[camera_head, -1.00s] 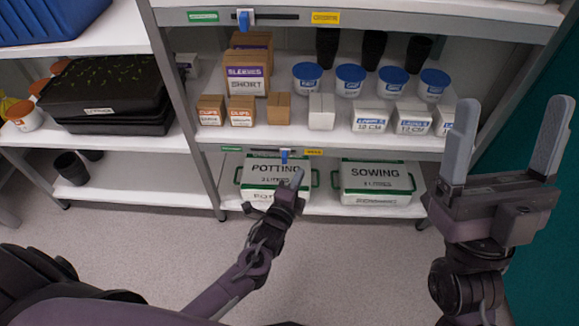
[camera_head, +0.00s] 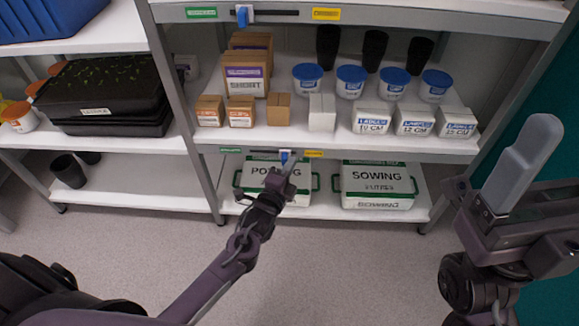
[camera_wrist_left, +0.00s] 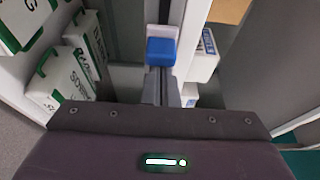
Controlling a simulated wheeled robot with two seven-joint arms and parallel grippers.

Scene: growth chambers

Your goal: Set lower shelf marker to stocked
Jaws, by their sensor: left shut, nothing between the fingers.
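The lower shelf marker (camera_head: 285,156) is a blue tab on a white slider in a dark slot on the middle board's front edge. A green label (camera_head: 231,150) is left of the slot and a yellow label (camera_head: 314,154) right; their words are too small to read. The tab sits right of the slot's middle, nearer yellow. My left gripper (camera_head: 289,168) is shut and empty just below the tab. In the left wrist view the blue tab (camera_wrist_left: 161,50) lies straight beyond the fingertips (camera_wrist_left: 161,78); contact cannot be told. My right gripper (camera_head: 492,170) is open and empty at right.
A similar upper marker (camera_head: 243,15) is on the board above. Potting (camera_head: 302,198) and sowing (camera_head: 377,185) boxes stand on the bottom shelf, behind and beside my left gripper. Boxes and blue-lidded tubs (camera_head: 351,82) fill the middle shelf. The floor in front is clear.

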